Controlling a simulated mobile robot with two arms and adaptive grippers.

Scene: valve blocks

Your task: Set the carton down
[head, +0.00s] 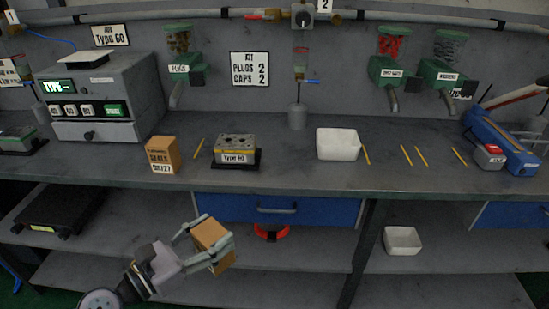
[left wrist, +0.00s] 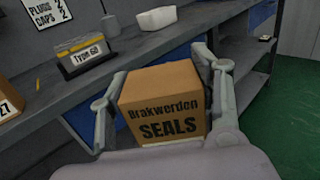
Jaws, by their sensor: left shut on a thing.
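My left gripper (head: 206,243) is shut on a brown carton (head: 213,241). In the left wrist view the carton (left wrist: 163,101) sits between the two fingers and reads "Brakwerden SEALS". In the head view the gripper and carton are in front of the bench, lower than the bench top (head: 330,181) in the picture, before the blue drawer and shelf. A second brown carton (head: 162,154), also labelled seals, stands upright on the bench near the left. My right gripper is not in view.
A valve block (head: 235,149) marked "Type 60" sits on a dark base on the bench. A white bin (head: 338,144) and several yellow strips lie to its right. A grey machine (head: 103,95) stands at left. Below are a blue drawer (head: 315,211) and another white bin (head: 402,240).

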